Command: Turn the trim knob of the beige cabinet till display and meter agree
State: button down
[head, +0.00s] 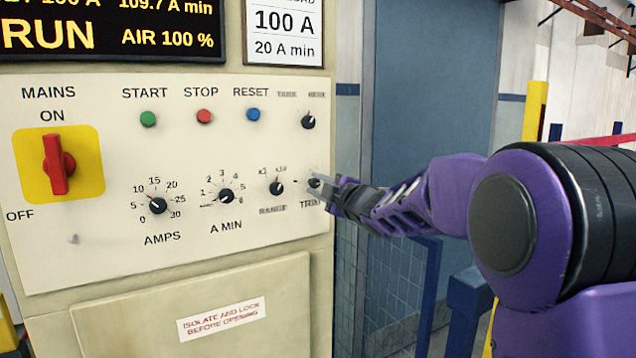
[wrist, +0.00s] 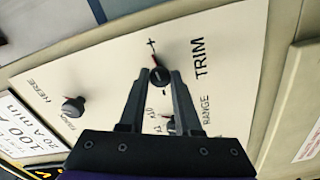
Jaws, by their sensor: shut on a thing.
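The beige cabinet's panel (head: 110,200) fills the left of the head view. Its trim knob (head: 314,182) is a small black knob at the panel's lower right, partly hidden by my gripper (head: 328,186). In the wrist view the trim knob (wrist: 159,76) sits between my fingertips (wrist: 160,80), beside the word TRIM, with a plus mark above it. My gripper is shut on the knob. The display (head: 110,28) reads RUN, 109.7 A min and AIR 100 %, its top cut off. A white card (head: 284,35) beside it reads 100 A and 20 A min. No meter dial shows.
The range knob (head: 276,187) is just left of the trim knob. A tank/here selector (head: 308,121) is above it. Start, stop and reset buttons (head: 204,116) and a red mains switch (head: 57,165) are further left. A blue door (head: 430,80) stands behind my arm.

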jog(key=shift+r, duration=0.1)
dwell(0.4)
jog(key=c, duration=0.6)
grip_release()
